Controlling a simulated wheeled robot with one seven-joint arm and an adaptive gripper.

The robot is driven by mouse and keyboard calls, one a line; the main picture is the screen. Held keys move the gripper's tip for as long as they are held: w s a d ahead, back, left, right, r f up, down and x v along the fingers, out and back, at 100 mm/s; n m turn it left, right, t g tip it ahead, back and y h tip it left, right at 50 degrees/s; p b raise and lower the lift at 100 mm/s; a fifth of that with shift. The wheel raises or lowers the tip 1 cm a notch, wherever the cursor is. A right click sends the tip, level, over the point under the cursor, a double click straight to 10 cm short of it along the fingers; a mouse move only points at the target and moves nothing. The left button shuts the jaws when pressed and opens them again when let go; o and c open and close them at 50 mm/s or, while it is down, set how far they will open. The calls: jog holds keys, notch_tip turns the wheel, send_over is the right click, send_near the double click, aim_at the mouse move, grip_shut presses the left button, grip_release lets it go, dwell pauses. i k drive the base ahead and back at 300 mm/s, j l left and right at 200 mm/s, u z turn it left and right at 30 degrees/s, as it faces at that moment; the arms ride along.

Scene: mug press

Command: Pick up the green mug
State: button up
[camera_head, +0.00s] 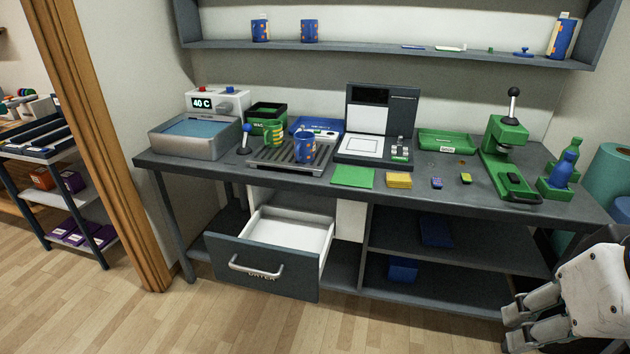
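The green mug (273,133) with yellow markings stands upright toward the back left of a dark slatted rack (277,159) on the workbench. A blue mug (304,147) with orange markings stands just right of it on the same rack. The two mugs are very close; I cannot tell whether they touch. My gripper (510,328) is low at the right edge of the view, in front of the bench and far from the green mug. Its fingers look apart, with nothing visible between them.
An open drawer (262,268) juts out below the rack. A blue-topped basin (195,135) and a blue-knobbed lever (245,140) stand left of the mugs. A dark green bin (266,110) is behind. A shelf (380,47) hangs above.

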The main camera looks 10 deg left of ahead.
aim_at(273, 130)
jog(key=j+u, duration=0.1)
jog(key=u, duration=1.8)
jog(key=i+j+u, duration=0.1)
jog(key=i+u, duration=0.25)
jog(key=i, duration=0.35)
jog(key=i+u, duration=0.35)
jog(key=i, duration=0.35)
jog(key=i+z, duration=0.25)
jog(key=i, duration=0.15)
jog(key=i+j+z, duration=0.1)
jog(key=i+z, duration=0.15)
jog(key=i, duration=0.15)
jog(key=i+l+z, duration=0.1)
jog(key=z, duration=0.3)
jog(key=i+z, duration=0.25)
jog(key=z, duration=0.15)
jog(key=i+z, duration=0.2)
jog(key=z, duration=0.2)
jog(key=i+z, duration=0.2)
jog(key=z, duration=0.15)
jog(key=i+z, duration=0.35)
jog(key=i, duration=0.15)
jog(key=i+z, duration=0.3)
jog(key=i, duration=0.2)
jog(key=i+z, duration=0.15)
jog(key=z, duration=0.2)
jog(key=i+z, duration=0.15)
jog(key=z, duration=0.2)
